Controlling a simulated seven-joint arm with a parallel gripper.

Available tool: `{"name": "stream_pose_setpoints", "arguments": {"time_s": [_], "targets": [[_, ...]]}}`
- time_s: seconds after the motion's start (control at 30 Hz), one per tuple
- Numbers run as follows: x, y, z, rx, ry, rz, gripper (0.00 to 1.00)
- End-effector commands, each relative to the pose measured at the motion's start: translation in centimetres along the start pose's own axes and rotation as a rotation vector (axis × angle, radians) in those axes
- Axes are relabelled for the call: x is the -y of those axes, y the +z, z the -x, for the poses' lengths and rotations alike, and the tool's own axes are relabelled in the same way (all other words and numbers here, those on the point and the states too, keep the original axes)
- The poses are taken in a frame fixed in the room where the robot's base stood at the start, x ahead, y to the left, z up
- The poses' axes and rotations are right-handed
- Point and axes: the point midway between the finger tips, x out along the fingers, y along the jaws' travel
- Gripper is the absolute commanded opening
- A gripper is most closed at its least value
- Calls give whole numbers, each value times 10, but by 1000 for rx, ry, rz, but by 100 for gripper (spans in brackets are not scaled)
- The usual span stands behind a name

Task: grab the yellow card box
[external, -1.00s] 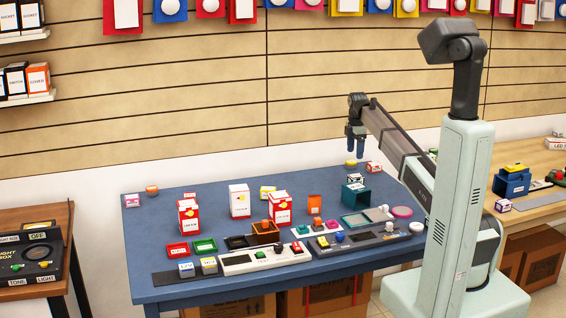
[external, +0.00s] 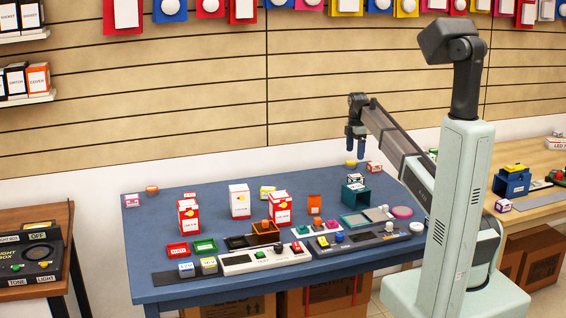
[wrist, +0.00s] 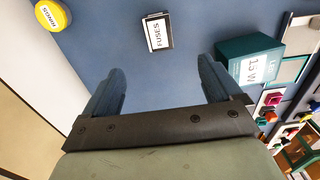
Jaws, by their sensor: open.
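A small yellow box (external: 267,191) with a pale label lies on the blue table behind the red-and-white cartons; I cannot tell if it is card. A round yellow container (external: 351,163) is at the table's back edge; it also shows at the top left of the wrist view (wrist: 52,15), labelled like "HINGES". My gripper (external: 356,150) hangs above the table's back right part, well to the right of the yellow box. In the wrist view its fingers (wrist: 158,92) are apart with only blue tabletop between them. The yellow box is not recognisable in the wrist view.
A black-and-white "FUSES" box (wrist: 158,33) lies ahead of my fingers. A teal box (wrist: 250,62) stands near the right finger. Red-and-white cartons (external: 240,201) stand mid-table. Trays and switch panels (external: 265,258) line the front. The table's back left is mostly clear.

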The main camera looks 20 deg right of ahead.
Motion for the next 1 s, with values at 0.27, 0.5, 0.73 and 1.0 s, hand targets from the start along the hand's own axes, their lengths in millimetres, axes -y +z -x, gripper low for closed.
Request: {"name": "stream_pose_setpoints", "arguments": {"time_s": [0.27, 0.5, 0.73, 1.0], "targets": [[-1, -49, 0, 0, 0, 61, 92], [1, -167, -1, 0, -3, 206, 92], [6, -256, 0, 1, -5, 314, 92], [11, -331, 2, 1, -5, 430, 92]]}}
